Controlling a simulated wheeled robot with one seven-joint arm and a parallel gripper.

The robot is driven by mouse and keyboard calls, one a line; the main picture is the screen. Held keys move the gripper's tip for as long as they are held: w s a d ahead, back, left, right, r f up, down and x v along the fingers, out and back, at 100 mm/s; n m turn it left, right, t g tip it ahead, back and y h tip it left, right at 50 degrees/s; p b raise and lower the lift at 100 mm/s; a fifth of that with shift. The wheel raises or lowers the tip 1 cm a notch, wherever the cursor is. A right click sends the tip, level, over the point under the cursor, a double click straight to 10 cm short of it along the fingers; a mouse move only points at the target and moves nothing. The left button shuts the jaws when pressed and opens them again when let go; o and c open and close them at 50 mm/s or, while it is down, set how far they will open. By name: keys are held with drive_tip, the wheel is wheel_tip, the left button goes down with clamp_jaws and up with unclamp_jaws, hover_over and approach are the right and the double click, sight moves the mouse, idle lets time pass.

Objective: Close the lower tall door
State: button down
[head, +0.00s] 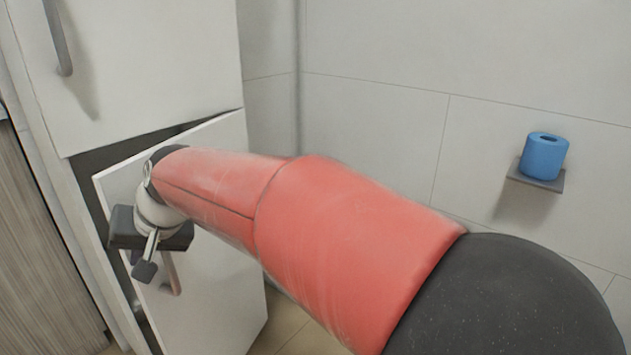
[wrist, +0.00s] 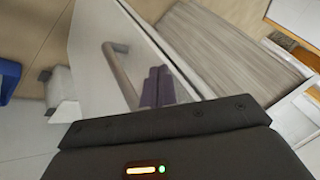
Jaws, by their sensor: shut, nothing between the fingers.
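The lower tall door (head: 222,285) is a white panel standing ajar, with a dark gap along its top and left side. It also shows in the wrist view (wrist: 90,45), with its bar handle (wrist: 122,76) on the face. My gripper (head: 145,270) is in front of the door beside the handle (head: 172,273). Its dark fingers (wrist: 158,86) are together and empty, close to the door face to the right of the handle in the wrist view. I cannot tell whether they touch the door. My arm hides part of the door's upper right area.
A white upper door (head: 150,85) with a bar handle sits shut above. A grey wood-grain panel (head: 40,260) stands at the left. A blue roll (head: 544,155) rests on a small wall shelf (head: 535,180) at the right. Tiled walls stand behind; some floor (head: 285,325) is clear.

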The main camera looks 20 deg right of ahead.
drive_tip(key=w+a+p, duration=0.5)
drive_tip(key=w+a, duration=0.3)
drive_tip(key=w, duration=0.2)
drive_tip(key=shift+a+r, duration=0.25)
drive_tip(key=shift+a, duration=0.1)
drive_tip(key=shift+w, duration=0.15)
